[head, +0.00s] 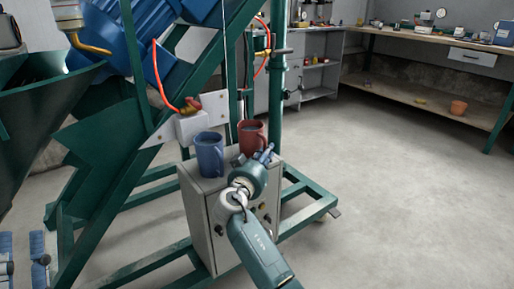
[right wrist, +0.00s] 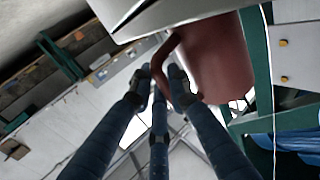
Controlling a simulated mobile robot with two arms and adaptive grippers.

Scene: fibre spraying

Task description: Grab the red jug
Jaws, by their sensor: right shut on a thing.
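The red jug (head: 250,133) stands upright on top of the grey control box (head: 194,190), behind and right of the blue jug (head: 209,158). My right gripper (head: 265,154) is at the red jug's near side. In the right wrist view the red jug (right wrist: 220,62) fills the upper right, and the fingertips (right wrist: 163,78) are closed around its handle. My left gripper (head: 23,248) shows only partly at the lower left edge, with its fingers apart and nothing seen between them.
A green steel frame (head: 110,178) with a blue motor (head: 115,35) stands at left and around the box. Orange hoses hang above the jugs. A workbench (head: 430,50) with tools runs along the back right. The floor at right is clear.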

